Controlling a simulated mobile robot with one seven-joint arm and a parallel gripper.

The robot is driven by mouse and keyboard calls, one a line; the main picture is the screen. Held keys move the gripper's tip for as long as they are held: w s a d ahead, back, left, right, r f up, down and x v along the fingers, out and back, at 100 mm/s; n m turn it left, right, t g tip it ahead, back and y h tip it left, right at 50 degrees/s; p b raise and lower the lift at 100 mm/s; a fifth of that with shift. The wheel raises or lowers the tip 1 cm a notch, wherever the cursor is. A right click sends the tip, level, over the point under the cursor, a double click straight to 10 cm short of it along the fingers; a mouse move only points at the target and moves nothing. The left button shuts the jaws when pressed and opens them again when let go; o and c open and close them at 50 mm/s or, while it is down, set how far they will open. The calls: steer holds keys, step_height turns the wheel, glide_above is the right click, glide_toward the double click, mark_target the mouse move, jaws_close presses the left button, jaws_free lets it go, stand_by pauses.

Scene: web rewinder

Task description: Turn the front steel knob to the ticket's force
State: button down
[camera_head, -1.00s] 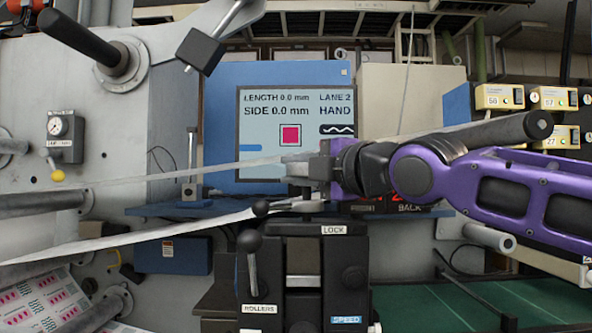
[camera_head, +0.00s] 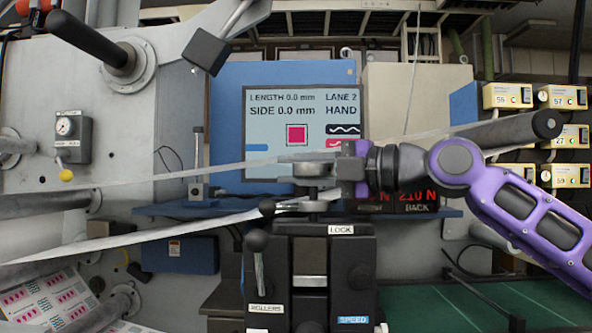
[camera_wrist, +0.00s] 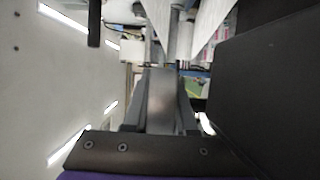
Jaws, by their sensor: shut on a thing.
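My gripper (camera_head: 318,169) is shut on the front steel knob (camera_head: 308,170), a round grey metal piece on a short post above the black stand. In the wrist view a grey metal piece (camera_wrist: 160,100) sits between the fingers. A red readout (camera_head: 410,196) labelled BACK shows 210 N. The readout to its left is mostly hidden behind my gripper and wrist, with only an N showing. I cannot make out a ticket with a force on it.
A pale web strip (camera_head: 230,168) runs close by the knob. The black stand (camera_head: 340,270) carries a LOCK label and a ROLLERS lever (camera_head: 257,243). A screen (camera_head: 300,125) reads HAND, LANE 2. Several yellow boxes (camera_head: 508,95) hang at right.

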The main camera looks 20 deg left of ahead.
steer(key=shift+f, duration=0.1)
stand_by(0.3)
steer(key=c, duration=0.7)
jaws_free()
steer(key=shift+d, duration=0.15)
steer(key=s+d, duration=0.1)
steer(key=d, duration=0.4)
steer(key=s+d+b, duration=0.1)
steer(key=d, duration=1.1)
steer(key=shift+s, duration=0.4)
